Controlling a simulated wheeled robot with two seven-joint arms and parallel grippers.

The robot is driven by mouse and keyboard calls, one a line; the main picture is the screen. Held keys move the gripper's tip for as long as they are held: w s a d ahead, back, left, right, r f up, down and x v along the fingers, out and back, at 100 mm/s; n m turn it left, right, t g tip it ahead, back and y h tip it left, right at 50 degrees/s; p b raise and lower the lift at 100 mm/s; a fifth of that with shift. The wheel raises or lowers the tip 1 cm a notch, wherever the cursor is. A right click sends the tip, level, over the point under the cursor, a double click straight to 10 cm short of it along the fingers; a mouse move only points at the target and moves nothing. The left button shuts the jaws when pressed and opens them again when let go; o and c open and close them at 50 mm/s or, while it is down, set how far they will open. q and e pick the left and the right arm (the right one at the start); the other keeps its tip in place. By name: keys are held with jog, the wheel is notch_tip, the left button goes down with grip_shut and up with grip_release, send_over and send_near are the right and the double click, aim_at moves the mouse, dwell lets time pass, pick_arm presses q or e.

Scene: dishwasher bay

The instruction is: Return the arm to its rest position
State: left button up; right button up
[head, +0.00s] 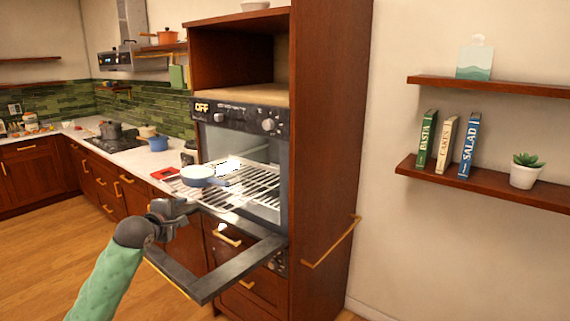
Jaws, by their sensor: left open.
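My left arm comes in from the lower left with a green sleeve. My left gripper (190,205) is open and empty, in front of the built-in oven, near the left side of the lowered oven door (245,268). A blue pan with a pale inside (197,171) rests on the pulled-out wire rack (255,185), just beyond the gripper and apart from it. My right gripper is not in view.
The tall wooden cabinet (330,130) holds the oven, whose panel reads OFF. A counter with pots (155,143) runs along the left. Wall shelves (490,182) with books and a plant are at right. The wooden floor (40,240) at left is clear.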

pick_arm(q)
jog(key=s+d+f+m+g+y, duration=0.1)
jog(key=s+d+f+m+g, duration=0.25)
jog(key=s+f, duration=0.85)
jog(key=s+d+f+m+g, duration=0.25)
jog(key=s+f+m, duration=0.25)
jog(key=s+f, duration=0.7)
jog(key=s+d+f+m+g+y, duration=0.1)
jog(key=s+f+m+g, duration=0.2)
jog(key=s, duration=0.6)
jog(key=s+d+f+m+g, duration=0.1)
jog(key=s+f+m, duration=0.3)
jog(key=s, duration=0.5)
jog(key=s+d+f+m+g+y, duration=0.1)
jog(key=s+f+m, duration=0.1)
jog(key=s+f, duration=0.6)
notch_tip(320, 180, down, 25)
jog(key=d+g+b, duration=0.1)
jog(key=d+b, duration=0.1)
jog(key=s+f, duration=0.4)
jog(key=f, duration=0.8)
jog(key=s+f+g+b, duration=0.1)
jog(key=s+f, duration=0.2)
jog(key=f, duration=0.9)
jog(key=shift+s, duration=0.35)
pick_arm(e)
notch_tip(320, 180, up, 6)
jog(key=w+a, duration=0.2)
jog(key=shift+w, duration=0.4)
